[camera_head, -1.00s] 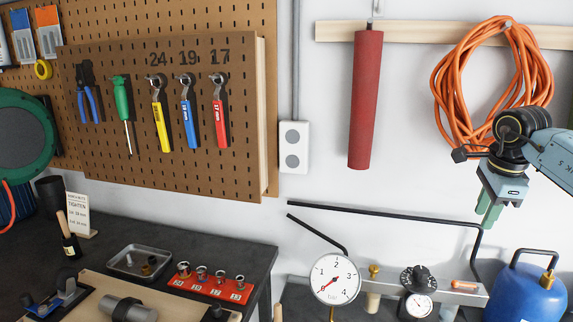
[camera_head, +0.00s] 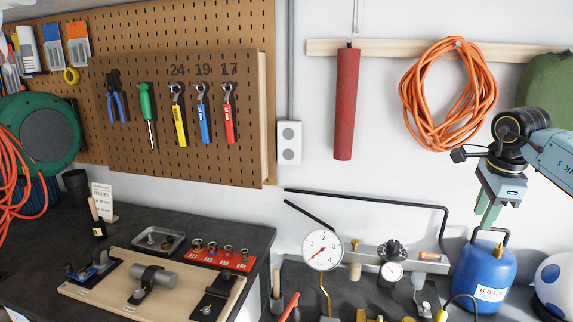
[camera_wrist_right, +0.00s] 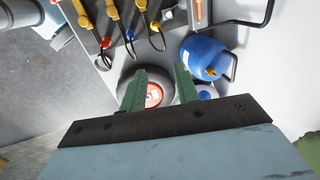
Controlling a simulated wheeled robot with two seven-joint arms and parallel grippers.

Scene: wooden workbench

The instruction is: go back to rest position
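My right gripper (camera_head: 488,214) hangs at the right of the head view, in front of the white wall and just above the blue gas bottle (camera_head: 484,277). Its fingers point down. In the right wrist view its two green fingers (camera_wrist_right: 160,88) stand apart with nothing held between them. A round grey thing with a red and white middle (camera_wrist_right: 152,94) shows beyond the fingertips, and the blue bottle (camera_wrist_right: 206,56) is to their right. My left gripper is in neither view.
A pegboard with wrenches (camera_head: 203,112) hangs at the left. A red cylinder (camera_head: 345,105) and an orange hose (camera_head: 410,92) hang on the wall. A dark bench (camera_head: 250,238) carries a wooden board (camera_head: 75,286) and a red socket holder (camera_head: 222,257). A gauge (camera_head: 322,249) stands center right.

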